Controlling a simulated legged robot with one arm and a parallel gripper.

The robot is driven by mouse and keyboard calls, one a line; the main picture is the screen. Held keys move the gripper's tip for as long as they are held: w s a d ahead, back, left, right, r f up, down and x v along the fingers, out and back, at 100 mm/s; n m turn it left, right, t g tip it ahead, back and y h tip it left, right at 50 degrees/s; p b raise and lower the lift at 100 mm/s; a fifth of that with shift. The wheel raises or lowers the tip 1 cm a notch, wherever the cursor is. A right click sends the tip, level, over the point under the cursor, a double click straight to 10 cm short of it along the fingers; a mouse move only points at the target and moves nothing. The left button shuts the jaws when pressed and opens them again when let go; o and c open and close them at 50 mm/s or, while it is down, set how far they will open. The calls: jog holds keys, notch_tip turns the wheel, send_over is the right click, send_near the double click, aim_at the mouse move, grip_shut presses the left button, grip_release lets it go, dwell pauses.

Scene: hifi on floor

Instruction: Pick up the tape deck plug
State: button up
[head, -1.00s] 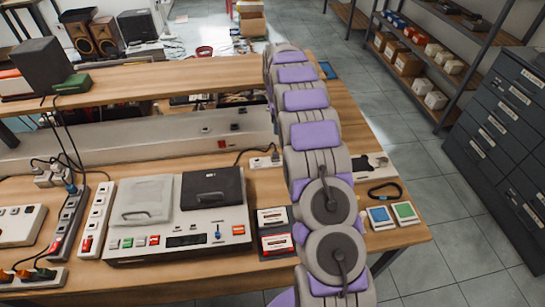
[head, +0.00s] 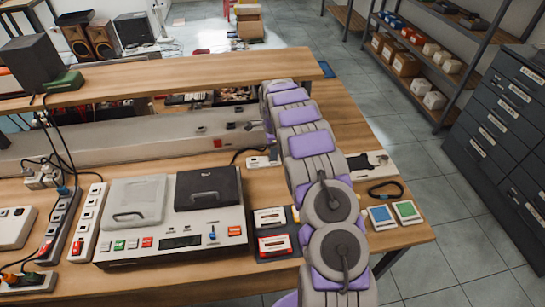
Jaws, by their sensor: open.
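The tape deck (head: 215,222) is a pale grey box with two lids, one grey and one black, on the wooden workbench. A small white socket block or plug (head: 258,162) with a black cable sits behind it, to the left of my arm. I cannot tell for sure whether this is the tape deck's plug. My purple and grey arm reaches across the bench from the bottom toward the rear panel. Its far end is close to the raised shelf's right end.
White and grey power strips (head: 88,222) with cables stand left of the deck. Two cassettes (head: 272,232) lie right of it. A raised wooden shelf (head: 180,78) runs along the back. Two small boxes (head: 406,210) and a black loop (head: 386,190) lie right of my arm.

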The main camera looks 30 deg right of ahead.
jog(key=shift+d+f, duration=0.15)
jog(key=shift+f, duration=0.55)
jog(key=shift+r, duration=0.1)
jog(key=shift+c, duration=0.2)
grip_shut()
jog(key=shift+r, duration=0.1)
